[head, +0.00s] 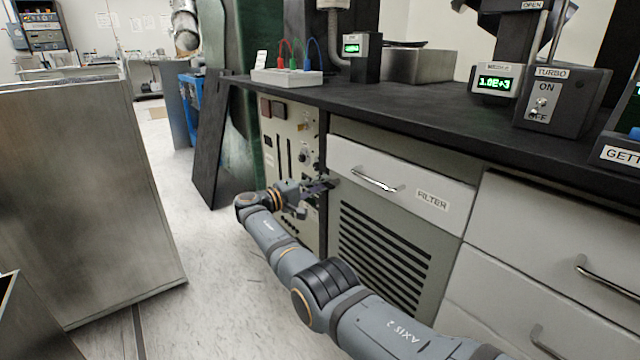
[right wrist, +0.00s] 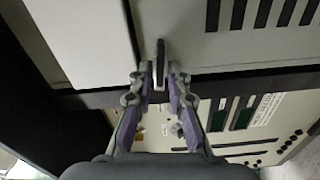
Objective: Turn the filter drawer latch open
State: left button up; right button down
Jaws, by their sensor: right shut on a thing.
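The filter drawer (head: 345,153) is a pale drawer front with a metal bar handle (head: 375,183) and a FILTER label (head: 433,200). It looks closed, above a dark-slotted grille. My right gripper (head: 328,185) is at the drawer's left edge, shut on the latch. In the right wrist view the latch (right wrist: 160,58) is a narrow dark bar standing between the fingertips of my right gripper (right wrist: 161,77), lined up with the fingers. In the head view the gripper hides most of the latch. My left gripper is not in view.
A panel with switches and slots (head: 283,150) stands left of the drawer, close to my right gripper. The black counter (head: 440,115) overhangs above, with several instruments on it. Large metal panels (head: 80,200) stand at the left, with open floor between.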

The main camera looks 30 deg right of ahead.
jog(key=shift+f+n, duration=0.2)
jog(key=shift+n, duration=0.4)
jog(key=c, duration=1.5)
grip_release()
jog(key=a, duration=0.7)
jog(key=shift+s+a, duration=0.3)
